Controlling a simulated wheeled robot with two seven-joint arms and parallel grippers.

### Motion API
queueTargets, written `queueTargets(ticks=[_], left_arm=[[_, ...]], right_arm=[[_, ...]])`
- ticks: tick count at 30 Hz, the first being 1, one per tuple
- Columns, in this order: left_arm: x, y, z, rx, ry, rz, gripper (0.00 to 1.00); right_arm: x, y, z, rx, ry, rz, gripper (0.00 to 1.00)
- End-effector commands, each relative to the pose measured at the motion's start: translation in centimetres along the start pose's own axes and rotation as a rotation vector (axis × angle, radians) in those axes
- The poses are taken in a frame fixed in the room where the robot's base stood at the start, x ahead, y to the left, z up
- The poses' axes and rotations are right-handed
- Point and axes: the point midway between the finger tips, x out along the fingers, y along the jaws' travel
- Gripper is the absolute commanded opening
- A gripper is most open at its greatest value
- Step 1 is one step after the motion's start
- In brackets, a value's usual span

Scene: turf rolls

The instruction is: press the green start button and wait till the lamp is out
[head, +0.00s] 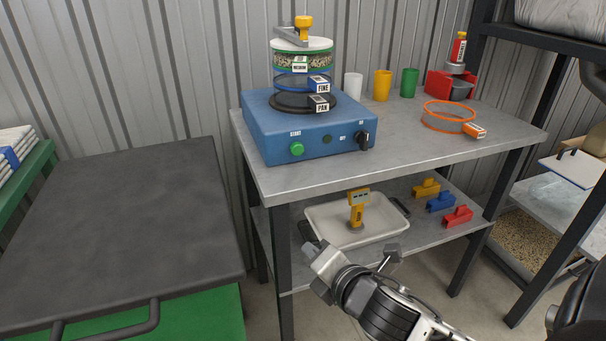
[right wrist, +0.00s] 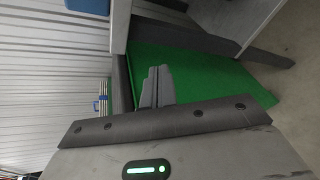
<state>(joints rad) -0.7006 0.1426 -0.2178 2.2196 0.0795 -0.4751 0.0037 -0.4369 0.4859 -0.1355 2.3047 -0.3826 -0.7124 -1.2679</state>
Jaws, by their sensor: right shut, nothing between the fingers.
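The blue sieve shaker (head: 265,137) stands on the grey steel table. The round green start button (head: 297,149) is on its front panel, under a START label. A small dark round spot, apparently the lamp (head: 327,139), is right of the button and looks unlit. A black knob (head: 363,141) is at the panel's right end. My right gripper (head: 312,249) is shut and empty, below and in front of the button, apart from the shaker. Its closed fingers also show in the right wrist view (right wrist: 156,86). My left gripper is not in view.
Sieves labelled MEDIUM, FINE and PAN are stacked on the shaker under a yellow-knobbed clamp (head: 303,28). Cups (head: 382,85) and an orange-rimmed sieve (head: 447,118) stand right. A white tray (head: 330,222) is on the lower shelf. A dark-topped green cart (head: 130,230) is left.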

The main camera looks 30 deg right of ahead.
Motion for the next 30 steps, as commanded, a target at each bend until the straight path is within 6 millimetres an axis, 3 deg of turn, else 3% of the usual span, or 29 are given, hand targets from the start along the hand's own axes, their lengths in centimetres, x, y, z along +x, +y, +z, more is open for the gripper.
queueTargets(ticks=[3, 6, 9, 13, 23, 30], left_arm=[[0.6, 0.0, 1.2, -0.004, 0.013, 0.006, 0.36], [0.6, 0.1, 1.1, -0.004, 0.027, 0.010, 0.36], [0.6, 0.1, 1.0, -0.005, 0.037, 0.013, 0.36], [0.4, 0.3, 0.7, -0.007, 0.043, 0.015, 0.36], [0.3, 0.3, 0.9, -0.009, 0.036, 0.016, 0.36], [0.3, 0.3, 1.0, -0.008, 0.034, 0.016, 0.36]], right_arm=[[0.7, 2.2, 3.9, -0.482, -0.157, 0.057, 0.00], [0.5, 4.1, 6.4, -0.770, -0.272, 0.059, 0.00], [0.1, 5.3, 7.9, -0.944, -0.347, 0.048, 0.00], [-0.2, 6.0, 8.7, -1.034, -0.387, 0.037, 0.00], [-0.1, 6.1, 8.7, -1.038, -0.387, 0.035, 0.00], [2.4, 6.8, 9.6, -1.035, -0.390, 0.037, 0.00]])
